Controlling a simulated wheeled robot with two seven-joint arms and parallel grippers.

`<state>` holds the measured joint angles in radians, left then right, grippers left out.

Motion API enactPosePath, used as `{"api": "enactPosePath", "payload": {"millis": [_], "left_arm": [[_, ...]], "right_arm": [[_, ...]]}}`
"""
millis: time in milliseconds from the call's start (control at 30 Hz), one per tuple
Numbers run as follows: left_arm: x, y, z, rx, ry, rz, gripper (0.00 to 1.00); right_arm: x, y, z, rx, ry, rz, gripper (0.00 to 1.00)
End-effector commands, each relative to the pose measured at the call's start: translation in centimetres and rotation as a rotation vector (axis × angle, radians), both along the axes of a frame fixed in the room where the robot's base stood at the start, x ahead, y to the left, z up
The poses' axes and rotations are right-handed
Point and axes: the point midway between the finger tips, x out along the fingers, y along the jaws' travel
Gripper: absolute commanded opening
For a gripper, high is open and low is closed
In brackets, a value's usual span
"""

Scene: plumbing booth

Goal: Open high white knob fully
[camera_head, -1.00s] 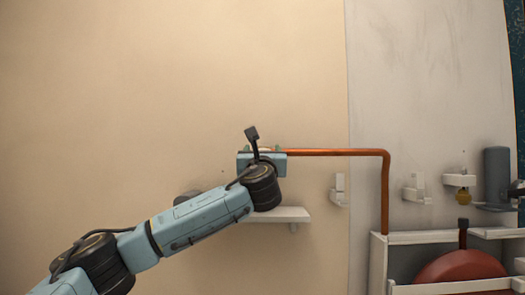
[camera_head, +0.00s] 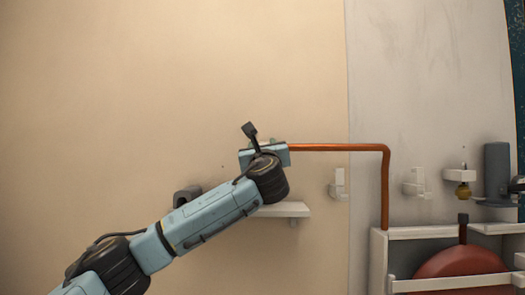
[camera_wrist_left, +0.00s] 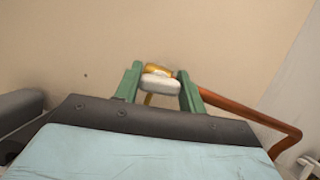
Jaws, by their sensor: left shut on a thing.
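The white knob (camera_wrist_left: 161,85) shows in the left wrist view between two green fingers, in front of a brass fitting (camera_wrist_left: 157,70). My left gripper (camera_wrist_left: 160,75) is shut on the knob, with one finger on each side of it. In the head view my left gripper (camera_head: 270,143) is at the left end of a copper pipe (camera_head: 335,148), and its own body hides the knob there. The knob's exact turn angle cannot be read. My right gripper is not in view.
The copper pipe runs right, then bends down to a white frame (camera_head: 378,255) holding a red tank (camera_head: 460,265). A small white shelf (camera_head: 290,209) sits below the gripper. White brackets (camera_head: 338,188) are on the wall to the right. The wall above is bare.

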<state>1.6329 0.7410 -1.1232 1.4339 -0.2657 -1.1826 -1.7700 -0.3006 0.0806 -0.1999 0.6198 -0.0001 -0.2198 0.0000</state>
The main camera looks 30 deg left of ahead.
Motion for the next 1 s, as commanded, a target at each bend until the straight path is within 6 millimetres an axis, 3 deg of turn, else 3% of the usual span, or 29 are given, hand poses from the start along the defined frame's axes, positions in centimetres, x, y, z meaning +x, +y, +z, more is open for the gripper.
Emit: {"api": "enactPosePath", "payload": {"millis": [433, 1000], "left_arm": [[0.1, -0.1, -0.2, -0.357, -0.215, -0.001, 0.17], [0.0, 0.0, -0.1, -0.817, -0.496, 0.002, 0.17]], "right_arm": [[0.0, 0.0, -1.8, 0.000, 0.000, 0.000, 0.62], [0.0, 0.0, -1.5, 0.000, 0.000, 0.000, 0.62]]}}
